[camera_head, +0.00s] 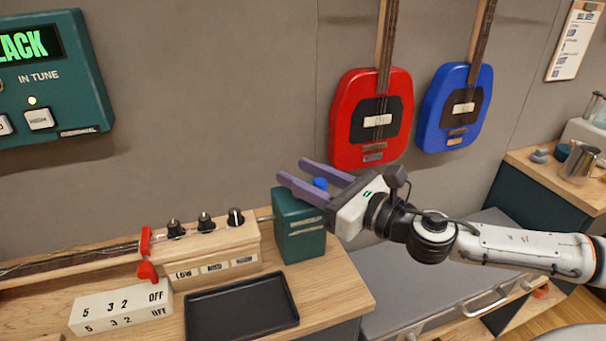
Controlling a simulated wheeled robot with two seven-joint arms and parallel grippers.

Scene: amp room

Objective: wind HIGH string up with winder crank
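A wooden block (218,250) on the bench carries three dark tuning pegs labelled LOW, a blurred middle word and HIGH. The HIGH peg (236,217) is the rightmost, beside a teal box (301,232) joined to the block by a short metal rod. A small blue knob (320,183) shows above the box, probably the winder crank's handle; the rest of the crank is hidden. My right gripper (292,170) reaches in from the right, its purple fingers apart on either side of the blue knob. I cannot tell whether they touch it. My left gripper is out of view.
A teal tuner panel (75,85) on the wall shows green letters ending in "LACK". A black tray (242,308) and a white number block (121,308) lie at the front. Red (372,140) and blue (455,125) guitars hang behind my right gripper.

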